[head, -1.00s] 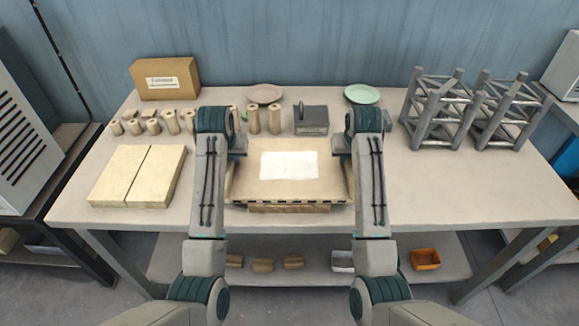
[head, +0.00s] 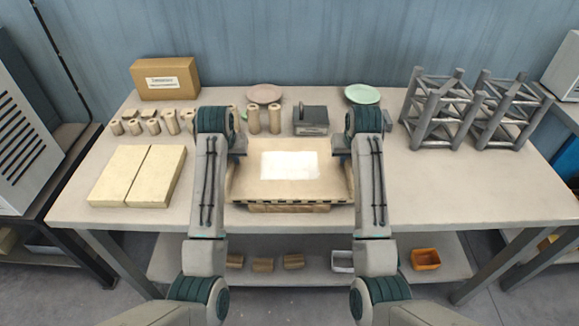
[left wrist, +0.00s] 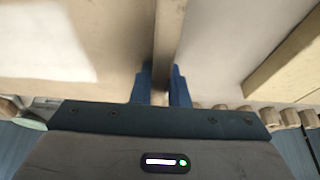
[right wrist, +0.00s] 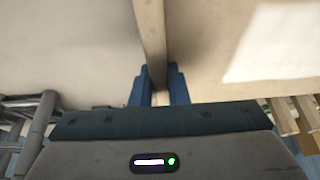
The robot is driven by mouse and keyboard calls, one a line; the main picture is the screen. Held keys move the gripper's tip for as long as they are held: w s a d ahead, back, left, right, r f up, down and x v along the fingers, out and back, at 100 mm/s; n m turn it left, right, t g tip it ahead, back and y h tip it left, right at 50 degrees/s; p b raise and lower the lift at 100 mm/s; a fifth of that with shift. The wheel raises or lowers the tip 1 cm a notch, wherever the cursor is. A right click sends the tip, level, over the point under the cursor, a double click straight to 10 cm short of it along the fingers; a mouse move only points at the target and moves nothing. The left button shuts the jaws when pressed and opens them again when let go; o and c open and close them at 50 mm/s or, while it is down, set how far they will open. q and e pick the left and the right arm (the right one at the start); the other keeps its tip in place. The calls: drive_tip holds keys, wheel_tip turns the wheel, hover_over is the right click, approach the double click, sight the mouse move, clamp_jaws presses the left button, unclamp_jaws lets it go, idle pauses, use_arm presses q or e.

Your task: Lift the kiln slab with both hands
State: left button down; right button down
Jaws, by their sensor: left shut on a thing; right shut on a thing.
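The kiln slab (head: 290,190) is a pale cream board with a bright white patch on top. It lies flat between my arms at the middle of the table, with dark notches along its front edge. My left gripper (head: 236,160) is shut on its left edge; the blue fingers (left wrist: 160,88) straddle the rim in the left wrist view. My right gripper (head: 345,160) is shut on its right edge, and its fingers (right wrist: 158,88) straddle the rim in the right wrist view. A lower tan piece shows under the front edge. I cannot tell whether the slab touches it.
Two cream blocks (head: 137,176) lie left of the slab. Several tan cylinders (head: 170,122), a grey block with a handle (head: 311,120), a pink plate (head: 264,94) and a green plate (head: 362,94) stand behind. Grey lattice frames (head: 437,110) stand at right. The table's front right is clear.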

use_arm(q)
drive_tip(key=shift+w+r, duration=0.1)
drive_tip(key=shift+r, duration=0.1)
use_arm(e)
drive_tip(key=shift+w+r, duration=0.1)
drive_tip(key=shift+r, duration=0.15)
